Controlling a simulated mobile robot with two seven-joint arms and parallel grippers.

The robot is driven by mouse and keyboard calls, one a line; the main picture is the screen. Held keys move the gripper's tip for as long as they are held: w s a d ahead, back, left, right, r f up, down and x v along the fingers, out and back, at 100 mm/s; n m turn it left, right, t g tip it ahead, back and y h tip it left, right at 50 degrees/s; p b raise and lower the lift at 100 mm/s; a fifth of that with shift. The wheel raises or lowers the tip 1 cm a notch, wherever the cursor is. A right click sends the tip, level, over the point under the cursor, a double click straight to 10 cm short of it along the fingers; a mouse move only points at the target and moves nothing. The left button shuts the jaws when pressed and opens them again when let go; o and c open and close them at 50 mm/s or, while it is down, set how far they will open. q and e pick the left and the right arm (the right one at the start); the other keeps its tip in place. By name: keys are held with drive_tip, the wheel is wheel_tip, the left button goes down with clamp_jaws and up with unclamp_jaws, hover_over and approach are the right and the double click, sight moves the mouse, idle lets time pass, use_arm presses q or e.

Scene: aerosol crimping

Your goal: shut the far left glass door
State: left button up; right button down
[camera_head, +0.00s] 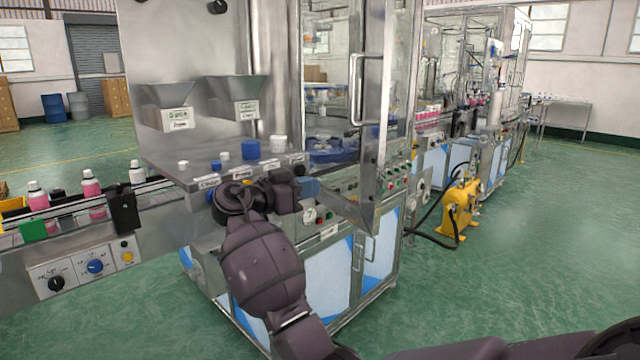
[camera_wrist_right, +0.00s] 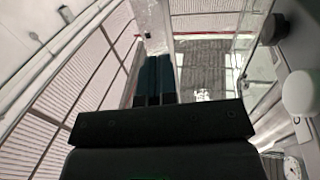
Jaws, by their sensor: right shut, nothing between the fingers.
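A glass door with a metal frame (camera_head: 371,150) and a long bar handle (camera_head: 355,90) stands swung out from the filling machine in the head view. Its lower corner juts toward me. I cannot tell for sure that it is the far left door. My right gripper (camera_head: 309,187) is by the inner end of the door's bottom rail, at the edge of the machine's worktop. I cannot tell whether it touches the rail. Its fingers show together and empty in the right wrist view (camera_wrist_right: 153,80). My left gripper is not in view.
A conveyor (camera_head: 70,228) with bottles runs at the left. A yellow pump (camera_head: 460,208) stands on the floor at the right. Green floor is open in front at the right.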

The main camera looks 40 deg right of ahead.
sight(364, 174)
drive_tip(key=d, duration=0.4)
drive_tip(key=s+d, duration=0.1)
drive_tip(key=d, duration=0.7)
drive_tip(key=shift+s+d, duration=0.2)
drive_tip(key=shift+s, duration=0.15)
drive_tip(key=shift+d, duration=0.1)
